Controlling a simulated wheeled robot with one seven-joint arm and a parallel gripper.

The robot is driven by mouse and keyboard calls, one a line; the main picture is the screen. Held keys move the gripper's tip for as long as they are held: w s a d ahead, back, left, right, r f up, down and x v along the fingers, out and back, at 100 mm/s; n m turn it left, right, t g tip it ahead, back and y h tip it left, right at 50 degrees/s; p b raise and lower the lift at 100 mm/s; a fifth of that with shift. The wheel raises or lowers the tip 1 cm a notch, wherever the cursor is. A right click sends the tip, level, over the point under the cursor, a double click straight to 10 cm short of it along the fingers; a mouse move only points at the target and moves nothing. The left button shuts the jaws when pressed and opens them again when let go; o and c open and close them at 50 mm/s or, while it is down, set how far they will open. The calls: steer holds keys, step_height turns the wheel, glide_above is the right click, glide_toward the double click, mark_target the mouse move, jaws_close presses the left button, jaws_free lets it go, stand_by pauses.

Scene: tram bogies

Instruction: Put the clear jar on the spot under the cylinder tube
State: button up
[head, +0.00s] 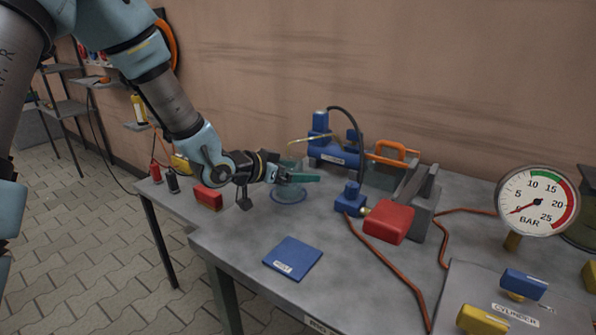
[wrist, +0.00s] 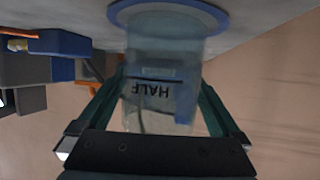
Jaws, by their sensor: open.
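The clear jar (wrist: 158,60) has a "HALF" marking and appears upside down in the wrist view. It stands upright on the blue-ringed spot (wrist: 218,14); in the head view the jar (head: 291,192) is partly hidden by my gripper. The ringed spot (head: 275,197) lies on the bench below the end of a thin yellowish cylinder tube (head: 310,138). My gripper (head: 298,177) is level with the jar, and its green fingers (wrist: 160,92) are open on either side of it. I cannot tell whether either finger touches the glass.
Behind the spot stands a blue cylinder unit (head: 335,153). A red box (head: 208,198) sits left of my gripper.

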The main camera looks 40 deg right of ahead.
steer(key=shift+r, duration=0.25)
steer(key=v, duration=1.2)
steer(key=shift+a+f, duration=0.1)
steer(key=shift+f, duration=0.05)
steer(key=w+a+f+n+t+y, duration=0.2)
steer(key=w+a+n+t+y, duration=0.15)
steer(key=w+a, duration=0.55)
steer(key=w+a+f+n+t+y, duration=0.25)
steer(key=w+a+n+y, duration=0.2)
steer(key=a, duration=0.85)
steer(key=s+a+n+g+y, duration=0.2)
steer(key=s+a+n, duration=0.2)
steer(key=a, duration=0.4)
steer(key=s+a+n+g+y, duration=0.2)
steer(key=s+a, duration=0.4)
steer(key=a, duration=0.3)
steer(key=n+y, duration=0.1)
steer(key=n, duration=0.1)
steer(key=shift+a+r+n, duration=0.2)
steer(key=shift+r+n, duration=0.05)
steer(key=shift+n, duration=0.15)
steer(key=shift+s, duration=0.1)
